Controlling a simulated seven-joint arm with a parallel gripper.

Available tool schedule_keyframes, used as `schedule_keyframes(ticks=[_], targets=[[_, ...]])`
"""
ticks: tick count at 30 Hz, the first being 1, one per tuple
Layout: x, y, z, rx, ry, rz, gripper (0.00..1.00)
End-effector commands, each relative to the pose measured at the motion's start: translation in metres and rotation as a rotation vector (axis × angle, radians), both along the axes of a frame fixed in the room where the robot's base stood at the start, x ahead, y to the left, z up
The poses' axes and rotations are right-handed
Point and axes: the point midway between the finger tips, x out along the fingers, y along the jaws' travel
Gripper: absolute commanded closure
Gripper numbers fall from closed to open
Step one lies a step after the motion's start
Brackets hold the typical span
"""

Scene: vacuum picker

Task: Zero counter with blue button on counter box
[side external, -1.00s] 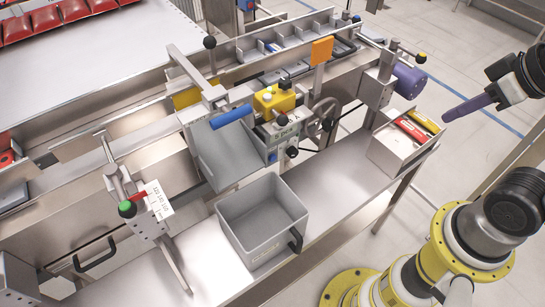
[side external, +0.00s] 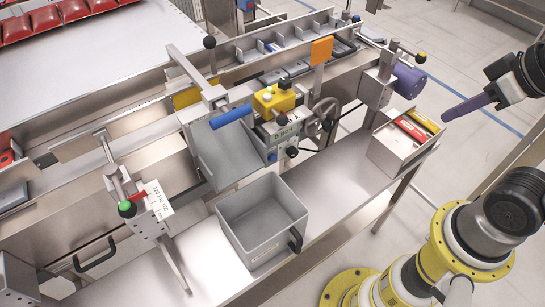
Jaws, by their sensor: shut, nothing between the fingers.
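The counter box (side external: 284,133) is a small grey box with a greenish display, mounted on the machine's front in the middle of the side external view. A small blue button (side external: 272,157) shows at its lower left, with a black knob to the right. The display's digits are too small to read. My gripper (side external: 447,117), with purple fingers, is at the right, well apart from the box and touching nothing. Its fingers are together and empty.
A yellow box with buttons (side external: 274,99) sits just above the counter box. A grey bin (side external: 262,240) stands below it on the steel shelf. A tray with red and yellow items (side external: 395,150) stands between my gripper and the box. A handwheel (side external: 326,113) is close by.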

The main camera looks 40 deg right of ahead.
Motion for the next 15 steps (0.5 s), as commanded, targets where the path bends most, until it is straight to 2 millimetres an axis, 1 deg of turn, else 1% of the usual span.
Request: schedule_keyframes(ticks=[2, 4, 8, 12, 15], targets=[[0.007, 0.003, -0.002, 0.003, -0.001, 0.014, 1.00], [0.018, 0.008, -0.006, 0.008, -0.005, 0.036, 1.00], [0.052, 0.025, -0.020, 0.022, -0.024, 0.100, 1.00], [0.093, 0.052, -0.044, 0.039, -0.056, 0.177, 1.00], [0.117, 0.072, -0.066, 0.043, -0.081, 0.226, 1.00]])
